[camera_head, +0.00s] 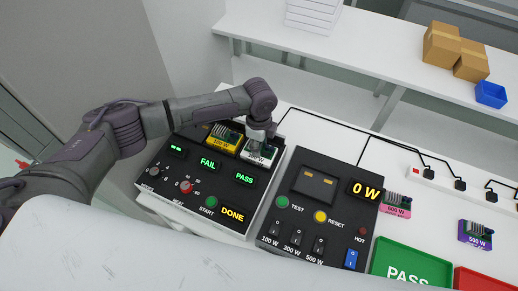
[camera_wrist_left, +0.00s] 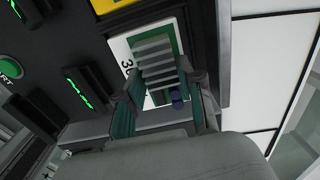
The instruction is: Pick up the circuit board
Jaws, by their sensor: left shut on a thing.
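The circuit board in my left gripper (camera_head: 262,135) has a white base and a green top with grey fins; this white board (camera_head: 258,154) is at the right-hand bay of the black test station (camera_head: 178,172). In the left wrist view the white board (camera_wrist_left: 121,55) shows a "3" on its label, and the fingers of my left gripper (camera_wrist_left: 163,104) are shut on it from both sides. I cannot tell whether it is clear of the bay. A yellow board (camera_head: 225,139) marked 100 W sits in the bay to its left. My right gripper is not in view.
The station shows FAIL, PASS and DONE. A second black tester (camera_head: 318,222) reading 0 W stands to its right. Further right are a pink board (camera_head: 396,206), a purple board (camera_head: 475,236), a green PASS tray (camera_head: 440,262) and a red tray (camera_head: 485,281). Boxes stand on the back shelf.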

